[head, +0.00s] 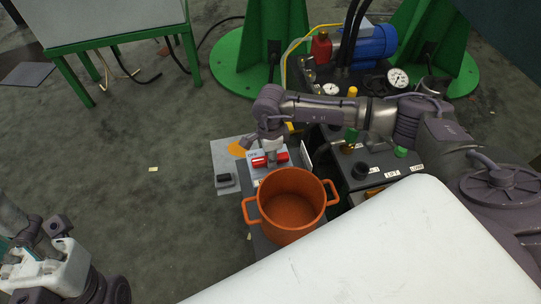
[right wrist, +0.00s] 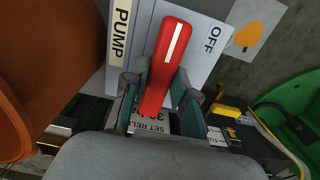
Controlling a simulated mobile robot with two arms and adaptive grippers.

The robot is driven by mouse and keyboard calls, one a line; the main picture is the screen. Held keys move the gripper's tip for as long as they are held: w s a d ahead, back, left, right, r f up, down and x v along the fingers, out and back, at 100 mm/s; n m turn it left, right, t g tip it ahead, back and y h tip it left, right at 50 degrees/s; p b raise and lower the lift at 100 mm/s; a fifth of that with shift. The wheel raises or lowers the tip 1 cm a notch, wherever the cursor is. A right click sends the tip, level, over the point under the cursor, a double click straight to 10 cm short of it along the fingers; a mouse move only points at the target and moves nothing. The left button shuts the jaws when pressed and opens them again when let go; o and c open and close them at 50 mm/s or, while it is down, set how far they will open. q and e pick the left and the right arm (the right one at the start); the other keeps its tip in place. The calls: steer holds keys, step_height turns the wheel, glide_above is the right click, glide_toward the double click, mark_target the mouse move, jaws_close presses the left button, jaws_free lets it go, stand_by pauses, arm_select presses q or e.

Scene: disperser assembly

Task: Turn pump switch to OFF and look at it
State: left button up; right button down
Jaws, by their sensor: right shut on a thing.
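The pump switch is a red handle with a white stripe (right wrist: 172,45) on a light plate. A PUMP label (right wrist: 120,32) is left of it and an OFF label (right wrist: 212,40) is right of its upper end. The handle leans slightly right in the right wrist view. My right gripper (right wrist: 157,102) is shut on the lower part of the handle, one finger on each side. In the head view my right gripper (head: 271,154) hides the middle of the red switch (head: 282,158). My left gripper (head: 42,262) is at the lower left, away from the switch, its fingers unclear.
An orange pot (head: 291,208) stands right in front of the switch, and shows at the left of the wrist view (right wrist: 30,80). A white surface (head: 390,250) fills the lower right. Gauges (head: 398,79), a blue motor (head: 372,45) and green stands (head: 240,65) are behind. Floor at left is mostly clear.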

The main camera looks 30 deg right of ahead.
stand_by(0.5)
steer(key=c, duration=0.9)
jaws_free()
steer(key=shift+r, duration=0.1)
step_height(320, 180, up, 12)
steer(key=shift+f, duration=0.1)
